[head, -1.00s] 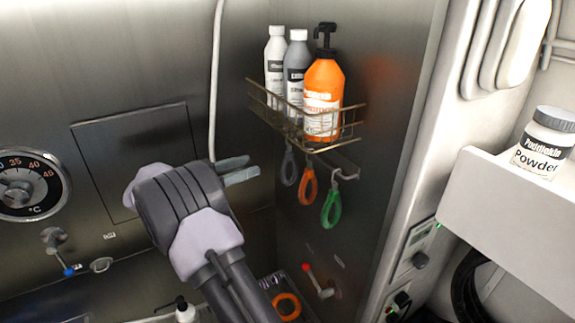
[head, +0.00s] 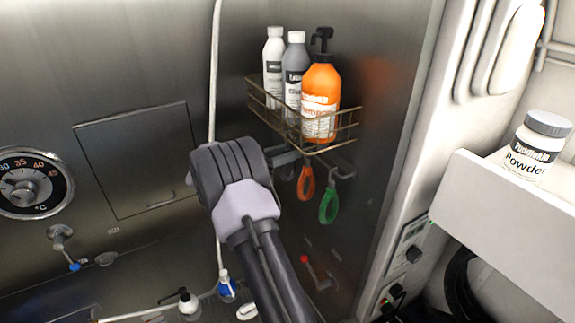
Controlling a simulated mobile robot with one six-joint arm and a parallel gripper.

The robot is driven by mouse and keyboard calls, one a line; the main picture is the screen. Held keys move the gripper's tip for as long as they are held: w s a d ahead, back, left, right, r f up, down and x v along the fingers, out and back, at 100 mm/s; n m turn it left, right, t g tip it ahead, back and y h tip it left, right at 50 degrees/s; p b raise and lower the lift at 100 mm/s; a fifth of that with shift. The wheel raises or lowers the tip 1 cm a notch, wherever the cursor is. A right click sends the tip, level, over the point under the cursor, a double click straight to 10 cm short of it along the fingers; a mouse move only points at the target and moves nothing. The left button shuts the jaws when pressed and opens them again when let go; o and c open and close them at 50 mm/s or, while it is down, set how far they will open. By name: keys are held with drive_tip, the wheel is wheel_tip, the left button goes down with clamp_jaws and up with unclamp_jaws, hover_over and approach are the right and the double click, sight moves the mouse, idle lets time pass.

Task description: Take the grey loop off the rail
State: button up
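The grey loop (head: 288,172) hangs below the wire basket on the steel wall. Only a small part of it shows, because my gripper is in front of it. The orange loop (head: 306,183) and the green loop (head: 328,206) hang to its right from the rail (head: 340,168), whose right end shows. My gripper (head: 290,158) points right, with its fingertips at the top of the grey loop. The fingers overlap the loop in this view, so I cannot tell whether they are open around it, shut on it, or only in front of it.
The wire basket (head: 347,128) just above my fingers holds a white bottle (head: 273,70), a grey bottle (head: 295,75) and an orange pump bottle (head: 320,100). A pale hose (head: 214,80) runs down behind my gripper. A white shelf with a powder jar (head: 536,150) is at right.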

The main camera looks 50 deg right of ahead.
clamp_jaws()
drive_tip(key=shift+r, duration=0.1)
